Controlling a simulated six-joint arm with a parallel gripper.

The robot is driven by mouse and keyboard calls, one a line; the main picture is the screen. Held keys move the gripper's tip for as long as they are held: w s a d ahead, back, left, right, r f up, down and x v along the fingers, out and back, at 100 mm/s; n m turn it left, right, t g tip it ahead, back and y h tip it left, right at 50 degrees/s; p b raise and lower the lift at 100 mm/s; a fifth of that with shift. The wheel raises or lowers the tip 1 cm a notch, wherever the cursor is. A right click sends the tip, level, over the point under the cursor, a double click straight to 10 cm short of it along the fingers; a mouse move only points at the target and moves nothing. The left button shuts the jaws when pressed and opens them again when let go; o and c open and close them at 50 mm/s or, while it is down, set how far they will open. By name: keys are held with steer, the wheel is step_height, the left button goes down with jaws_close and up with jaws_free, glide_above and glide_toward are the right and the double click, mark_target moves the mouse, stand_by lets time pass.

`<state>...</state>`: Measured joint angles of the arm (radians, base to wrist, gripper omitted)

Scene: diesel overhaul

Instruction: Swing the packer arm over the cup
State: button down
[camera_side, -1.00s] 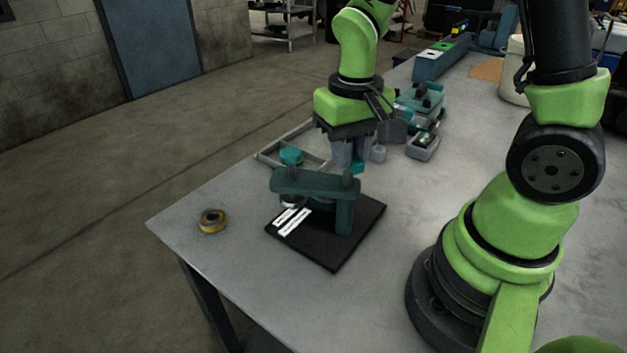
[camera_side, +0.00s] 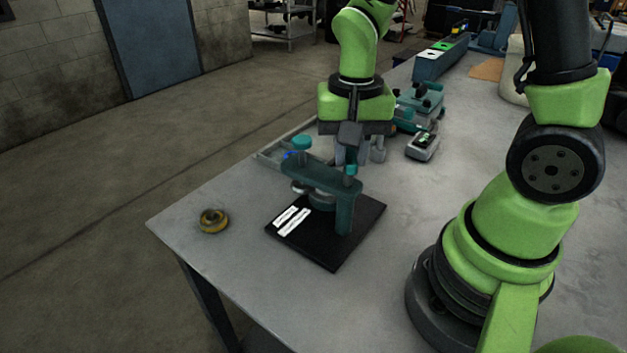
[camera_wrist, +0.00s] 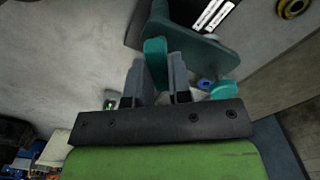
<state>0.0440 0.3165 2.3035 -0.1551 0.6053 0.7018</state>
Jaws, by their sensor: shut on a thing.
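The packer arm (camera_side: 322,177) is a dark teal bar on an upright post (camera_side: 345,212) over a black base plate (camera_side: 335,249). A teal knob (camera_side: 302,143) tops its free end, with a metal foot (camera_side: 298,188) below. A round dark teal piece, likely the cup (camera_side: 322,203), sits beneath the bar, partly hidden. My gripper (camera_wrist: 158,75) is shut on a teal handle (camera_wrist: 154,52) that stands up near the post end of the arm. The arm (camera_wrist: 205,50) and its knob (camera_wrist: 222,91) also show in the wrist view.
A yellow and dark ring (camera_side: 214,221) lies near the table's left edge. A grey tray (camera_side: 272,155) with a blue item is behind the arm. A teal device (camera_side: 423,100) and a grey box (camera_side: 423,147) stand further back right. The front table is clear.

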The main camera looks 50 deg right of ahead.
steer(key=m, duration=0.3)
steer(key=shift+m, duration=0.7)
steer(key=m, duration=0.3)
steer(key=c, duration=1)
jaws_free()
steer(key=shift+c, duration=0.2)
steer(key=shift+r, duration=0.1)
